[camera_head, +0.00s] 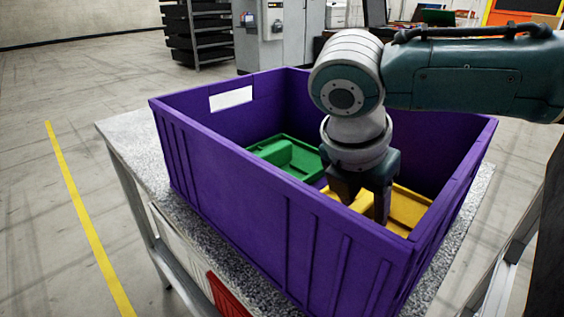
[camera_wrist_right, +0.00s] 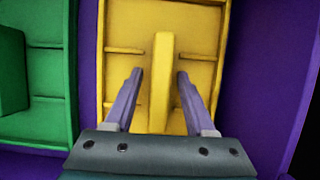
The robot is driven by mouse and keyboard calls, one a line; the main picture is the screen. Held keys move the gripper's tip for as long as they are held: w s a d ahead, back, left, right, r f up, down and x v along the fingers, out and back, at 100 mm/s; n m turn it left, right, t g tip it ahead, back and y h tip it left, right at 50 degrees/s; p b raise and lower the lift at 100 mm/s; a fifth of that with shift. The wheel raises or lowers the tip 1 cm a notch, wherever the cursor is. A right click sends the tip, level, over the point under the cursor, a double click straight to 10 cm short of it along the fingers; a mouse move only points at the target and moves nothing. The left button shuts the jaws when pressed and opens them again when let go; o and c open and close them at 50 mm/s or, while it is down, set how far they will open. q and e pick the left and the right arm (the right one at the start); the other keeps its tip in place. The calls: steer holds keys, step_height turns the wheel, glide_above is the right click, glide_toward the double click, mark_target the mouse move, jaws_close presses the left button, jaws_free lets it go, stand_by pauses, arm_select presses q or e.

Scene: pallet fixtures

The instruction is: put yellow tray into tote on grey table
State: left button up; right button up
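A purple tote (camera_head: 240,200) stands on the grey speckled table (camera_head: 133,148). The yellow tray (camera_head: 408,207) lies inside the tote on the right, partly hidden by my right gripper and the tote wall. My right gripper (camera_head: 364,208) reaches down into the tote over the yellow tray. In the right wrist view, its two fingers (camera_wrist_right: 157,85) are apart on either side of the raised middle bar of the yellow tray (camera_wrist_right: 118,25), with gaps between fingers and bar. My left gripper does not show.
A green tray (camera_head: 290,155) lies in the tote to the left of the yellow one; it also shows in the right wrist view (camera_wrist_right: 45,75). The tote walls stand close around my right gripper. A red item (camera_head: 228,297) shows below the table top.

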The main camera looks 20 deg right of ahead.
steer(key=shift+r, duration=0.1)
steer(key=shift+a+r, duration=0.1)
steer(key=shift+r, duration=0.2)
steer(key=p+v, duration=0.3)
steer(key=v, duration=0.7)
steer(key=shift+a+r, duration=0.1)
steer(key=shift+r, duration=0.3)
steer(key=shift+s+a+r, duration=0.1)
steer(key=shift+a+r, duration=0.05)
steer(key=shift+r, duration=0.15)
